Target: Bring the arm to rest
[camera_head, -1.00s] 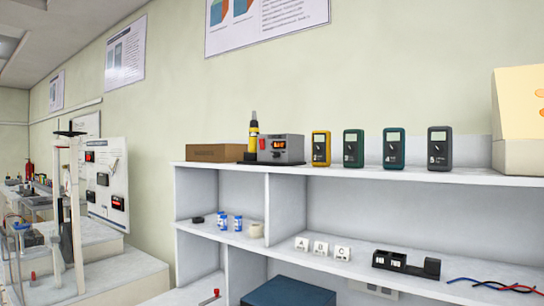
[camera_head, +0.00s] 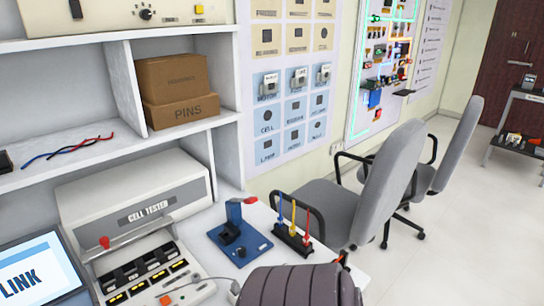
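A dark grey, ribbed, rounded shape (camera_head: 300,286) rises from the bottom edge, right of centre. It looks like part of one of my arms, but I cannot tell which one. It covers part of the bench front.
The white bench carries a cell tester (camera_head: 135,205), a blue fixture (camera_head: 240,238), a rack with coloured probes (camera_head: 293,232) and a screen (camera_head: 38,272). Shelves (camera_head: 60,150) stand above. Grey chairs (camera_head: 385,185) stand to the right, with open floor (camera_head: 460,210) beyond.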

